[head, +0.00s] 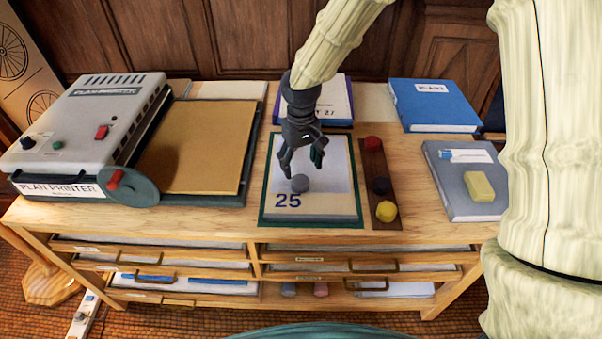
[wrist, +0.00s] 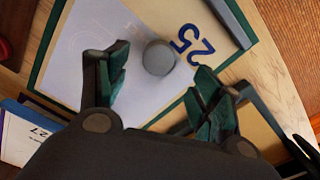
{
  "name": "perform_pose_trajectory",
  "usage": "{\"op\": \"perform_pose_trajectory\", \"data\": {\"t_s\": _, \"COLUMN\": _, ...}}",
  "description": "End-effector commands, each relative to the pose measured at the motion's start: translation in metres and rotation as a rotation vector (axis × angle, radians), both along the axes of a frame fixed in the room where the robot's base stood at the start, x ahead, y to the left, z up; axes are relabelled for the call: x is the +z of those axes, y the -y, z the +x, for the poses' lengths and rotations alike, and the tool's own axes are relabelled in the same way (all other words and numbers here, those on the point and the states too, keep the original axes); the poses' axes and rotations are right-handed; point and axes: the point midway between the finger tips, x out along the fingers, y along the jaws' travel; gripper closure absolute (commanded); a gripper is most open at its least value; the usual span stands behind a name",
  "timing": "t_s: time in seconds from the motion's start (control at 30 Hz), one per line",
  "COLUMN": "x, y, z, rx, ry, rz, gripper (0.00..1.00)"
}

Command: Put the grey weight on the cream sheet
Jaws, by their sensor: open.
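The grey weight (head: 300,183) is a small round disc on the drafting board in the middle of the desk. It also shows in the wrist view (wrist: 158,57), beside the blue number 25. The cream sheet (head: 335,202) bears that number and lies on a green-edged board; a pale grey-white sheet (head: 335,160) covers its far part. The weight stands near the border between the two sheets; I cannot tell exactly how it overlaps them. My gripper (head: 302,168) is open above the weight, its green-padded fingers (wrist: 154,75) apart on either side, with nothing held.
A brown rack (head: 377,165) with red, dark and yellow round pieces stands close right of the board. The plan printer (head: 90,115) and a tan panel (head: 200,145) fill the left. A blue book (head: 434,105) and a grey folder with a yellow block (head: 480,186) lie right.

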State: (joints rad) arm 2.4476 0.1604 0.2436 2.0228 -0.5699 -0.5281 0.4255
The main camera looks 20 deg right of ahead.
Motion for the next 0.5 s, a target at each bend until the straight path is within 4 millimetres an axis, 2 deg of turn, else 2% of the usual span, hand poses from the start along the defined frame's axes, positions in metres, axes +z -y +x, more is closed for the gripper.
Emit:
{"op": "perform_pose_trajectory", "data": {"t_s": 0.2, "x": 0.03, "y": 0.0, "z": 0.0, "rx": 0.0, "ry": 0.001, "rz": -0.001, "gripper": 0.34}}
{"op": "perform_pose_trajectory", "data": {"t_s": 0.5, "x": 0.046, "y": 0.0, "z": 0.0, "rx": 0.0, "ry": -0.001, "rz": -0.001, "gripper": 0.34}}
